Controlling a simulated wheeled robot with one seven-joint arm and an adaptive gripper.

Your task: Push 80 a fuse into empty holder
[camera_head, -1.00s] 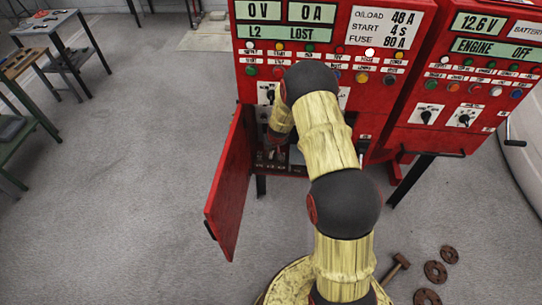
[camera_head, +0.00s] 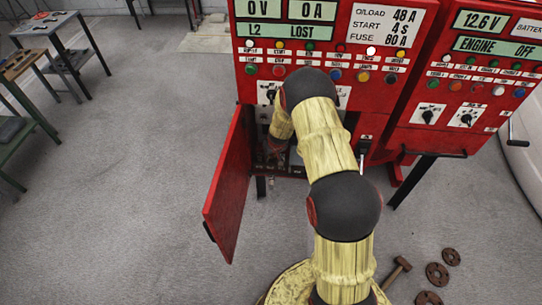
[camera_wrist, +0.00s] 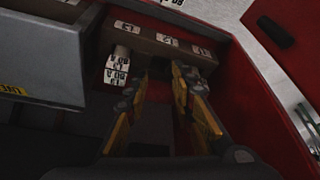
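In the wrist view, the fuse holder bar (camera_wrist: 150,45) crosses the top of an open red cabinet, with white tags reading L3, L2 and L1. A white fuse block (camera_wrist: 117,66) marked 80 A and L3 sits under the L3 tag. My gripper (camera_wrist: 165,68) points at the bar in front of the L2 place, right of that block. Its yellow and black fingers are apart, with a dark gap and no clear fuse between them. In the head view, my gripper (camera_head: 274,152) is inside the cabinet, mostly shadowed.
The red cabinet door (camera_head: 228,185) hangs open to the left. A grey box (camera_wrist: 40,65) is close at left in the wrist view. The red control panel (camera_head: 335,60) reads L2 LOST. A hammer (camera_head: 397,272) and several round discs lie at lower right. Floor left of the door is clear.

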